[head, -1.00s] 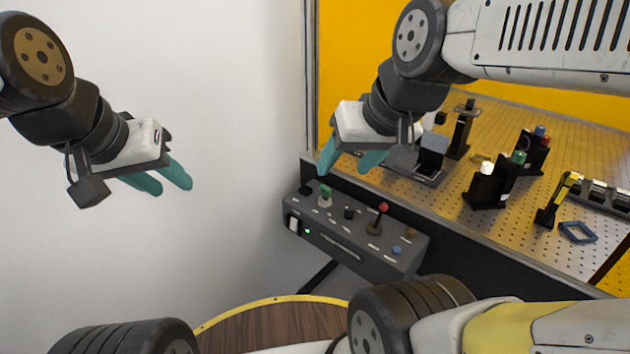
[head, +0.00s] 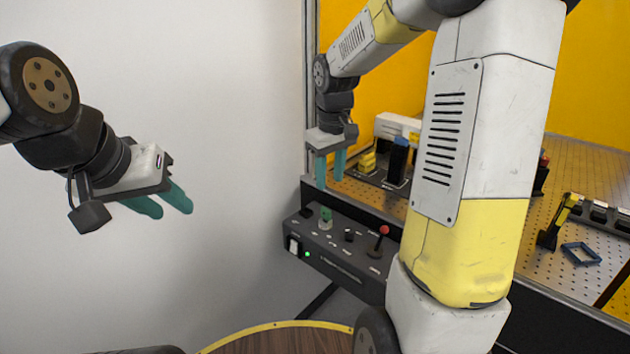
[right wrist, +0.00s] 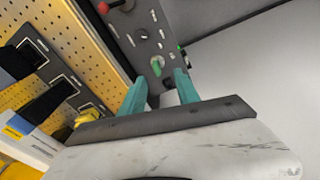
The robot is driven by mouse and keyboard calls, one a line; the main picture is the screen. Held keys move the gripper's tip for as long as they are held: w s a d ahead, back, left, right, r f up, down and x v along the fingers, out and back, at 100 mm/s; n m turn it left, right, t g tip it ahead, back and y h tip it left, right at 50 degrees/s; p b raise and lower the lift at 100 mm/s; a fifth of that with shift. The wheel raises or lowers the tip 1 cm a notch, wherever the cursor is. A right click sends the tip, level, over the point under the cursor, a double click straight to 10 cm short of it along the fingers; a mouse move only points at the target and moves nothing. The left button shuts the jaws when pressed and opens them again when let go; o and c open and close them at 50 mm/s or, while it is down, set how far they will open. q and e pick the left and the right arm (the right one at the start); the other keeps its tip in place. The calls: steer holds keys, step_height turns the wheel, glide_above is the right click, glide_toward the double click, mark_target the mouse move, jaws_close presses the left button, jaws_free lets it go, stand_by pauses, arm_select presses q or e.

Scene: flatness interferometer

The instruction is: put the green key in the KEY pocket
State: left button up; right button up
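The green key (head: 326,215) stands upright in a pale round socket near the back left of the dark control box (head: 338,264). A green part, likely the same key, shows in the right wrist view (right wrist: 182,51) just beyond the fingertips. My right gripper (head: 330,181) points down above the key, open and empty, with a gap between it and the key. Its two teal fingers are apart in the right wrist view (right wrist: 161,80). My left gripper (head: 166,207) is open and empty in front of the white wall. I cannot read any KEY label, so the pocket cannot be told.
The control box also has a red-topped lever (head: 381,238), a black knob (head: 349,235) and a lit green light (head: 307,254). Behind it is a perforated bench with a yellow part (head: 368,162) and a blue frame (head: 580,254). My right arm hides much of the bench.

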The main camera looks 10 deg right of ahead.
steer(key=n+g, duration=0.1)
glide_above(326, 209)
step_height(326, 209, down, 6)
steer(key=shift+s+f, duration=0.1)
steer(key=shift+f, duration=3.95)
jaws_close()
steer(key=shift+r, duration=0.1)
steer(key=shift+r, duration=3)
steer(key=shift+a, duration=0.1)
